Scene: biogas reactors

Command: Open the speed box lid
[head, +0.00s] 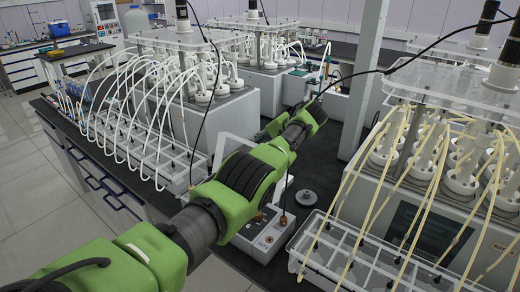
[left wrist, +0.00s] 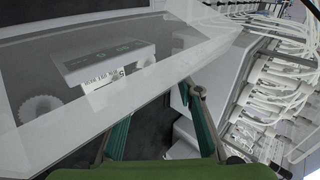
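In the left wrist view a see-through lid (left wrist: 75,128) with a pale rim covers a box. Under it show a display with green digits (left wrist: 112,52) and a round white knob (left wrist: 40,108). My left gripper (left wrist: 158,100) has its two teal fingers spread apart with nothing between them. The fingers are at the lid's near edge; I cannot tell whether they touch it. In the head view my green left arm reaches across the bench, and a clear panel (head: 228,148), possibly this lid, shows partly behind it. My right gripper is not in view.
Reactor units with tubes stand left (head: 195,115) and right (head: 405,215). A grey post (head: 362,85) rises on the bench; thin black cables hang near my arm.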

